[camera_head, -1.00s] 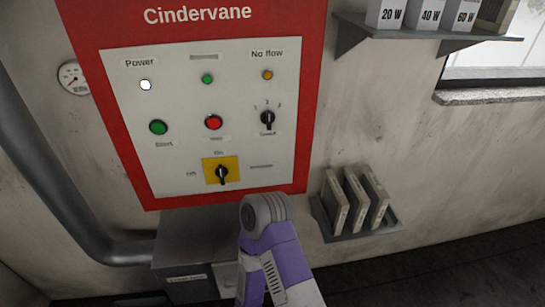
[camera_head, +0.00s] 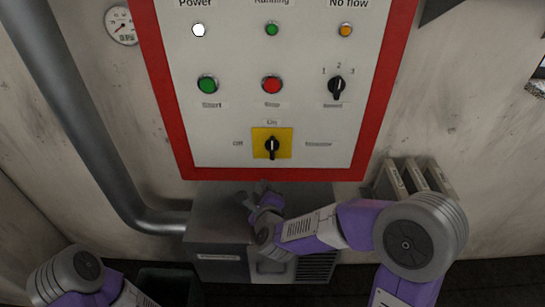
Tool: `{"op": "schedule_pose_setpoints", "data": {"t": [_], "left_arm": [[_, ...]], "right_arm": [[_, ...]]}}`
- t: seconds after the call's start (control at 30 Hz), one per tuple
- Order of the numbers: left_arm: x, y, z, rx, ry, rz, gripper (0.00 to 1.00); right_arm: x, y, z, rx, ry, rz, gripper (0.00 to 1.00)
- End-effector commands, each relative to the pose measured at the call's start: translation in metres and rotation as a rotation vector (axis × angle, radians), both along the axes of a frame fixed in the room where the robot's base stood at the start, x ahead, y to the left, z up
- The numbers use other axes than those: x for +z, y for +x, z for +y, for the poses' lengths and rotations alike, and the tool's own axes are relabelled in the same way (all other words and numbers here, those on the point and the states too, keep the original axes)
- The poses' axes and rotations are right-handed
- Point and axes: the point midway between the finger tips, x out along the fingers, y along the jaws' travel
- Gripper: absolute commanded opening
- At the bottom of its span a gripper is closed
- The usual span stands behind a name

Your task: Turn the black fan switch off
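The black fan switch (camera_head: 271,147) is a rotary knob on a yellow plate low on the control panel (camera_head: 235,119). Its handle stands upright, in line with the "On" label above; "Off" is at its left. My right gripper (camera_head: 253,192) is just below the panel's lower edge, in front of the grey box, pointing up toward the switch and apart from it. Its two dark fingertips look spread with nothing between them. Part of my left arm shows at the bottom left; its gripper is out of view.
Above the switch are a green Start button (camera_head: 208,84), a red Stop button (camera_head: 272,84) and a black 1-2-3 selector (camera_head: 337,87). A grey box (camera_head: 215,236) juts out below the panel. A pipe (camera_head: 92,140) runs at left; a shelf with binders (camera_head: 418,178) is at right.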

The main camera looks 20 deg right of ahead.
Motion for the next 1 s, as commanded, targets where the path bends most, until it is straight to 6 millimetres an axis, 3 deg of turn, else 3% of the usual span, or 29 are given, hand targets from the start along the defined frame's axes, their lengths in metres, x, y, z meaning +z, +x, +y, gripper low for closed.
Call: {"op": "schedule_pose_setpoints", "data": {"t": [0.03, 0.13, 0.2, 0.33, 0.47, 0.8, 1.0], "left_arm": [[-0.014, 0.000, 0.000, 0.000, 0.000, 0.000, 0.00], [-0.025, 0.000, 0.000, 0.000, 0.000, 0.000, 0.00], [-0.030, 0.000, 0.000, 0.000, 0.000, 0.000, 0.00], [-0.036, 0.000, 0.000, -0.001, 0.000, 0.000, 0.00], [-0.037, 0.000, 0.000, -0.001, 0.000, 0.000, 0.00], [-0.035, 0.000, 0.000, -0.001, 0.000, -0.001, 0.00], [-0.034, 0.000, 0.000, -0.001, 0.000, -0.001, 0.00]], "right_arm": [[0.026, -0.001, -0.001, -0.077, 0.141, -0.098, 0.39], [0.073, -0.010, -0.007, -0.201, 0.409, -0.251, 0.39], [0.097, -0.018, -0.012, -0.258, 0.561, -0.333, 0.39], [0.123, -0.030, -0.018, -0.318, 0.750, -0.427, 0.39], [0.133, -0.029, -0.022, -0.341, 0.821, -0.460, 0.39], [0.132, 0.019, -0.036, -0.342, 0.822, -0.458, 0.39], [0.132, 0.037, -0.041, -0.339, 0.822, -0.459, 0.39]]}}
